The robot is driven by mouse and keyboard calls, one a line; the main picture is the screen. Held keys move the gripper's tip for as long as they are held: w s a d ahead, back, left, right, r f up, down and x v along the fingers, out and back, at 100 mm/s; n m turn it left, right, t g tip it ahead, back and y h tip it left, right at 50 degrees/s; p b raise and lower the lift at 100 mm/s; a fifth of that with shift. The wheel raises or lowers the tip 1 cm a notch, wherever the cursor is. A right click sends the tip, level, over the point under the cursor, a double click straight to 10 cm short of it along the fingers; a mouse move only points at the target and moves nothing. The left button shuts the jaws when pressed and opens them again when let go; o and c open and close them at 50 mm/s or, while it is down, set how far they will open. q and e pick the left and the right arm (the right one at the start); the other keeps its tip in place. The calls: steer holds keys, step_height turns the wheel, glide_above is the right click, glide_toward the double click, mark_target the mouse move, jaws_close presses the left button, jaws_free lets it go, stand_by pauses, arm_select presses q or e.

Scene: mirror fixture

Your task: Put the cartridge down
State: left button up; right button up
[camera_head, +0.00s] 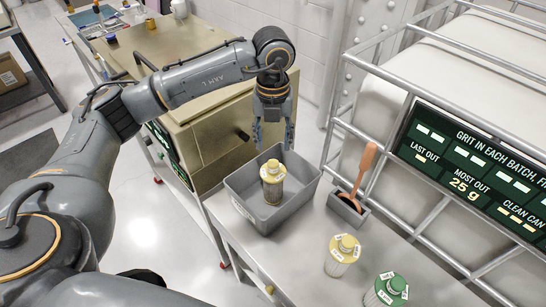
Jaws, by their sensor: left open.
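A cartridge (272,189) with a yellow top stands upright in a grey open bin (239,204) on the light bench. My left gripper (274,144) points down over the back of the bin. Its fingers are spread and nothing is between them. Its fingertips show just above the cartridge's top in the picture, apart from it. Two more containers of the same kind stand on the bench, one yellow-topped (342,253) and one green-topped (386,291). My right gripper is not in view.
A small grey holder (347,207) with an orange-handled tool (364,171) stands right of the bin. A railed frame with a dark sign (470,165) borders the bench on the right. A brass-coloured cabinet (213,140) stands behind the bin. Bare bench lies in front of the bin.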

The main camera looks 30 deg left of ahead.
arm_select(q)
steer(key=shift+r, duration=1.75)
